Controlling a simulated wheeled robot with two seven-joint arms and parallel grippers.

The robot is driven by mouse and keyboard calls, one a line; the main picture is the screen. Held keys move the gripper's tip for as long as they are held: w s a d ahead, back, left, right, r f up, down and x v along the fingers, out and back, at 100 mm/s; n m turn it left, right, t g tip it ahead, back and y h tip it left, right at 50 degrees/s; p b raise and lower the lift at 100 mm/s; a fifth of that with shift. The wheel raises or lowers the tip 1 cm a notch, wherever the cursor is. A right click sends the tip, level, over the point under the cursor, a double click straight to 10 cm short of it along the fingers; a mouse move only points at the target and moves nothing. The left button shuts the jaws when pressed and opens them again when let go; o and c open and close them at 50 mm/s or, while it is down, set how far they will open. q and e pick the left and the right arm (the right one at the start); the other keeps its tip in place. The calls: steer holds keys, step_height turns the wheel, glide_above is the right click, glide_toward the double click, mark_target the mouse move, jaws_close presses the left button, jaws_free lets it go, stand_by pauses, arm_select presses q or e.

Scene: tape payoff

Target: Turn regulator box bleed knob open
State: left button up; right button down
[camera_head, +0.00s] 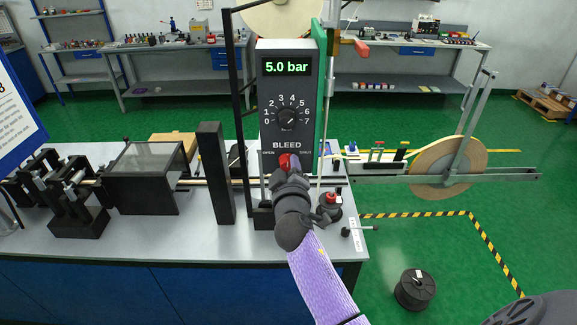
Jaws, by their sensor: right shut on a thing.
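The regulator box (266,97) stands upright in the middle of the head view, with a dark face and a green side at its right. Its display (287,67) reads 5.0 bar. Below is a dial (289,117) marked 0 to 7, then the word BLEED. The red bleed knob (284,161) sits under that word, with lettering to its left and right. My right gripper (287,171) reaches up from below and is shut on the red knob. The gripper and wrist hide most of the knob, so its angle cannot be told. My left gripper is not in view.
The box stands at the bench (180,235). A black post (216,172) stands left of it, and a small red-topped part (331,199) is right of my wrist. A large reel (446,165) hangs on a rail at the right. A black spool (415,289) lies on the green floor.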

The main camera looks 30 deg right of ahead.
steer(key=n+p, duration=0.1)
steer(key=n, duration=0.3)
steer(key=shift+r, duration=0.1)
steer(key=n+p, duration=0.1)
steer(key=n, duration=0.3)
steer(key=shift+n, duration=0.4)
steer(key=shift+g+h, duration=0.3)
steer(key=shift+c, duration=1.4)
jaws_free()
steer(key=v, duration=1)
